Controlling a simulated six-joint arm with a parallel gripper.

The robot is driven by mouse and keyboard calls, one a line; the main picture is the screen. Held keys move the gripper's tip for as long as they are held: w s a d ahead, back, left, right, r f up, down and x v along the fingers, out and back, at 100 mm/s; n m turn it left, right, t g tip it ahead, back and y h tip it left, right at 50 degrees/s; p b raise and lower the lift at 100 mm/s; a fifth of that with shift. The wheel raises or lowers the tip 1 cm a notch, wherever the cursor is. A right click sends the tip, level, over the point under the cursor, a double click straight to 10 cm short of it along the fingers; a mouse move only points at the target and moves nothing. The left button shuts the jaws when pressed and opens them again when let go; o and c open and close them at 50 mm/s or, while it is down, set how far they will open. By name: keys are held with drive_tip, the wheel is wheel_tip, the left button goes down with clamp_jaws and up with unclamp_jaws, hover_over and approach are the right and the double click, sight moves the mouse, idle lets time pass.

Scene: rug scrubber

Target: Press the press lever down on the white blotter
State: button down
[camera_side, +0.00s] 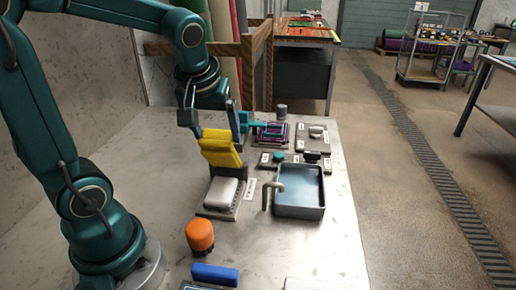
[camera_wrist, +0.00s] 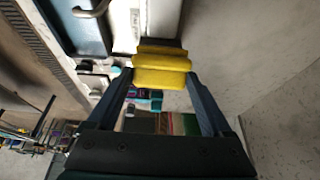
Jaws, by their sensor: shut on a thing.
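The press lever (camera_side: 220,148) is a wide yellow paddle, tilted up above the white blotter, with a gap between them. The white blotter (camera_side: 221,191) is a rounded pale block on a flat grey base on the table. My gripper (camera_side: 217,136) comes from behind and above, with one finger at each side edge of the lever, shut on it. In the wrist view my gripper (camera_wrist: 162,74) spans the yellow lever (camera_wrist: 160,66), and the white blotter (camera_wrist: 162,16) shows in part beyond it. The lever's hinge is mostly hidden.
A blue-grey basin (camera_side: 312,211) with a curved tap (camera_side: 268,194) stands right of the press. An orange-capped pot (camera_side: 200,236) and a blue-handled thing (camera_side: 215,273) are in front. A small rug (camera_side: 272,132) and several dark blocks lie behind right. Bare table lies to the left.

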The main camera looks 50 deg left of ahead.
drive_tip(key=shift+s+d+f, duration=0.95)
drive_tip(key=shift+f, duration=0.8)
drive_tip(key=shift+s+d+f, duration=0.95)
drive_tip(key=shift+f, duration=0.8)
drive_tip(key=shift+s+d+f, duration=0.95)
drive_tip(key=shift+f, duration=0.8)
unclamp_jaws()
drive_tip(key=shift+r, duration=0.5)
drive_tip(key=shift+v, duration=2.1)
